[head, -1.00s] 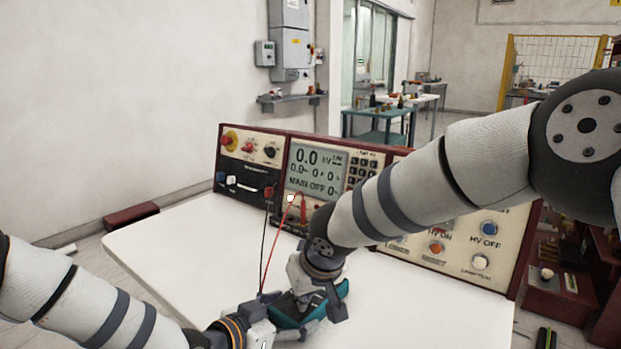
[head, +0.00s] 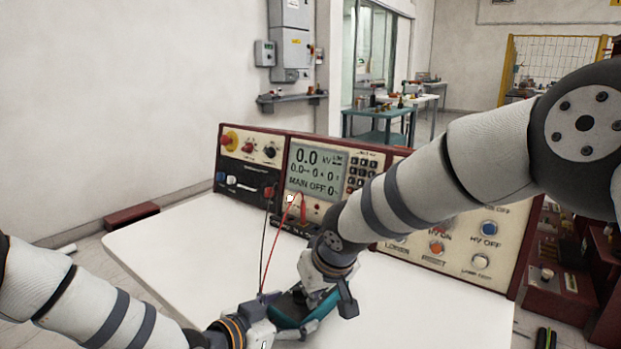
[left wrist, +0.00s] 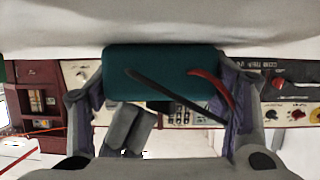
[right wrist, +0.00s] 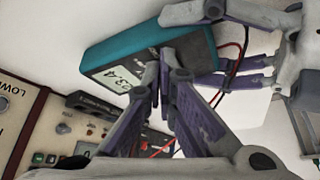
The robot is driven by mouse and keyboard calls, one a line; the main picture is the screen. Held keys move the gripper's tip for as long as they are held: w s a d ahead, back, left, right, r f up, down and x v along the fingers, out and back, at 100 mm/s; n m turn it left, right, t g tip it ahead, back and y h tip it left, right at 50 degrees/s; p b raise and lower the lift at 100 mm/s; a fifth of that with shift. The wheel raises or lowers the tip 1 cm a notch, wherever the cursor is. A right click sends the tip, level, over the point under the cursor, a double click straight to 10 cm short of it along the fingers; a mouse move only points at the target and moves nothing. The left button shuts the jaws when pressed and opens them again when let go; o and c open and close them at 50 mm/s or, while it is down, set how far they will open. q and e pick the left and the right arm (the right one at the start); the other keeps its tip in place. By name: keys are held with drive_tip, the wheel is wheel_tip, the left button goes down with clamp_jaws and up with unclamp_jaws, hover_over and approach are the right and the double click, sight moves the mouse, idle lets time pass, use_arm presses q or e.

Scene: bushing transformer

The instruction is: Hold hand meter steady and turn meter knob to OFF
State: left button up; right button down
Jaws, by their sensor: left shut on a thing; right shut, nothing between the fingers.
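The hand meter, teal with a dark face, shows partly in the head view (head: 290,314), the left wrist view (left wrist: 165,72) and the right wrist view (right wrist: 100,53). My left gripper (head: 290,318) is shut on the meter, one finger on each side of it, and holds it above the white table. My right gripper (right wrist: 158,78) is shut and empty, its fingertips over the meter's face beside the lit display (right wrist: 122,78). In the head view the right gripper (head: 335,297) covers much of the meter. The meter knob is hidden behind my right fingers, and its setting cannot be seen.
Red and black leads (head: 271,240) run from the meter to the large control console (head: 270,185) behind the table. The console screen reads 0.0 kV and MAIN OFF. The left part of the white table (head: 180,235) is clear.

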drive_tip(key=shift+w+d, duration=0.1)
idle(0.5)
drive_tip(key=shift+s+d, duration=0.25)
drive_tip(key=shift+s, duration=0.05)
wheel_tip(320, 180, up, 6)
idle(0.3)
drive_tip(key=f, duration=0.2)
drive_tip(key=s+a+f, duration=0.1)
drive_tip(key=f, duration=0.1)
drive_tip(key=a+f, duration=0.1)
drive_tip(key=f, duration=0.1)
drive_tip(key=shift+s+a, duration=0.15)
drive_tip(key=shift+s, duration=0.05)
